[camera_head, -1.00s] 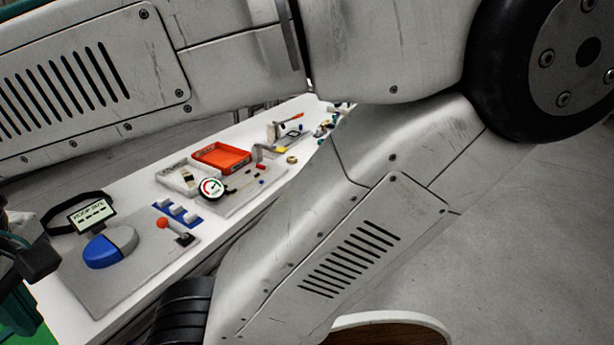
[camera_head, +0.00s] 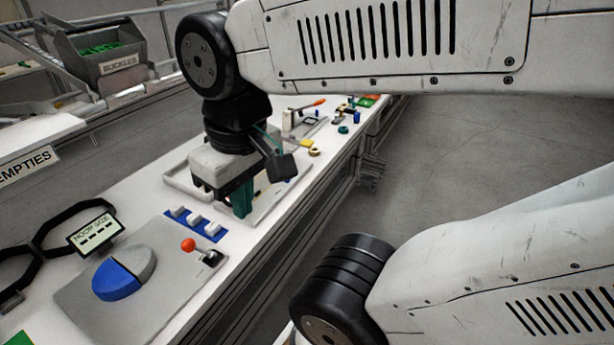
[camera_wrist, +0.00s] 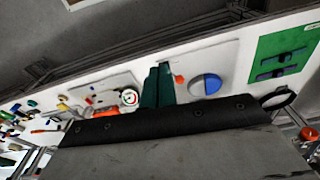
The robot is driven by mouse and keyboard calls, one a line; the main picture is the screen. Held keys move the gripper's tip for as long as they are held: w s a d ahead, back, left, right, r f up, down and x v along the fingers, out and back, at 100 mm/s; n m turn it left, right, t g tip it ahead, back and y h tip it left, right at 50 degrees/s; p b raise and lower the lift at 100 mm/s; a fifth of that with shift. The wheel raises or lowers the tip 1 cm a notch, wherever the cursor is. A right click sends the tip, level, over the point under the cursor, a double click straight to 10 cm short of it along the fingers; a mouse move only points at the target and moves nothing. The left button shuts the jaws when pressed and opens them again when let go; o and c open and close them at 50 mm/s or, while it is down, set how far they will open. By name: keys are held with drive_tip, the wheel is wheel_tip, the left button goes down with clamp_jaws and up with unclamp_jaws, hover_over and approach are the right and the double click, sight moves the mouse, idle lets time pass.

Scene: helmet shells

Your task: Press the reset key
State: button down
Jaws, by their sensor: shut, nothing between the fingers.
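A blue strip (camera_head: 200,224) with several pale keys (camera_head: 195,219) lies on the white bench, at the far edge of a grey plate (camera_head: 150,295). I cannot read any key label, so I cannot tell which is the reset key. My gripper (camera_head: 243,208) points down just beyond and right of the strip, its teal fingers together and empty. Whether it touches anything there is unclear. In the wrist view the shut fingers (camera_wrist: 158,72) hide the strip. The gauge (camera_wrist: 129,97) shows just left of them.
The plate carries a blue-and-grey dome (camera_head: 117,283) and a red-knobbed lever (camera_head: 188,245). A small display (camera_head: 90,236) and black rings stand at left. A green board (camera_wrist: 284,54) lies past the plate. Small parts crowd the bench's far end.

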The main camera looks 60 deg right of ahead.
drive_tip(key=w+d+f+m+t+y, duration=0.1)
drive_tip(key=w+d+f+m+y, duration=0.1)
drive_tip(key=w+d+m, duration=0.5)
drive_tip(key=w+d+f+m+t+y, duration=0.1)
drive_tip(key=w+d+f+m+y, duration=0.2)
drive_tip(key=w, duration=0.6)
drive_tip(key=d+f+m+t, duration=0.1)
drive_tip(key=d+f+m, duration=0.2)
drive_tip(key=d, duration=0.5)
drive_tip(key=w+d+f+m+t+h, duration=0.1)
drive_tip(key=d+f+m+t, duration=0.1)
drive_tip(key=d+m, duration=0.4)
drive_tip(key=w+d+f+m+t+h, duration=0.1)
drive_tip(key=d+f+m, duration=0.3)
drive_tip(key=d, duration=0.7)
drive_tip(key=shift+w+m+t, duration=0.2)
drive_tip(key=shift+m+t, duration=0.2)
drive_tip(key=shift+t, duration=0.3)
drive_tip(key=shift+f, duration=0.15)
drive_tip(key=shift+f, duration=4.35)
drive_tip(key=shift+f, duration=0.15)
drive_tip(key=shift+f, duration=0.25)
